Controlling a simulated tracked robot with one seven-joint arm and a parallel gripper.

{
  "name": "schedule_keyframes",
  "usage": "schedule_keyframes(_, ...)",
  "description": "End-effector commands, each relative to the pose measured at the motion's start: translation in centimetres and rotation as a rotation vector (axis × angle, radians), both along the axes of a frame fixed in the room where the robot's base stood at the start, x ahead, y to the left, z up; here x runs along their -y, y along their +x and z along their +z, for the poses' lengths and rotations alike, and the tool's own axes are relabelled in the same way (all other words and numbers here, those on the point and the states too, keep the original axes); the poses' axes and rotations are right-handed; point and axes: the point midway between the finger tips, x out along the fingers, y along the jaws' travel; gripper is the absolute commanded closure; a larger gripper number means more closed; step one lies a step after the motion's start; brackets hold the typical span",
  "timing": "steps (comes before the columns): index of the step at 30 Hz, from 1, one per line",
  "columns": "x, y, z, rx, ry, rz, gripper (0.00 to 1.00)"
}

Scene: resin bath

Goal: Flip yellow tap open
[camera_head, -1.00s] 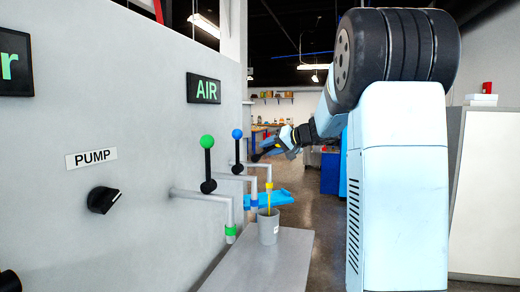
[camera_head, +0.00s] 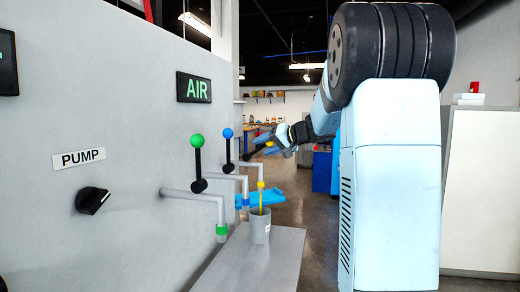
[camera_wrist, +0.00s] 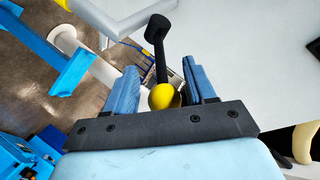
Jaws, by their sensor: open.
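The yellow tap's round yellow knob (camera_wrist: 163,97) sits between my open gripper's blue fingers in the wrist view, close to the palm.
The blue lever (camera_head: 227,145) and green lever (camera_head: 197,160) stand upright on nearer pipes along the grey wall panel. The cup is on a grey shelf (camera_head: 265,262). A blue tray (camera_head: 270,196) lies behind it. Open floor lies between the shelf and my body.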

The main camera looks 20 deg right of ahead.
Motion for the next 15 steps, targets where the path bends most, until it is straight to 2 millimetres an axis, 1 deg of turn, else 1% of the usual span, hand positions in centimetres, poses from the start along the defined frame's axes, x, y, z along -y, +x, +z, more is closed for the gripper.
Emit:
schedule_keyframes(1, 0.6, -0.7, 0.4, 0.001, -0.001, -0.003, 0.45)
schedule_keyframes(9, 3.4, -4.9, 2.1, 0.001, 0.000, -0.004, 0.45)
schedule_keyframes(15, 5.2, -7.5, 3.2, -0.001, 0.001, -0.003, 0.45)
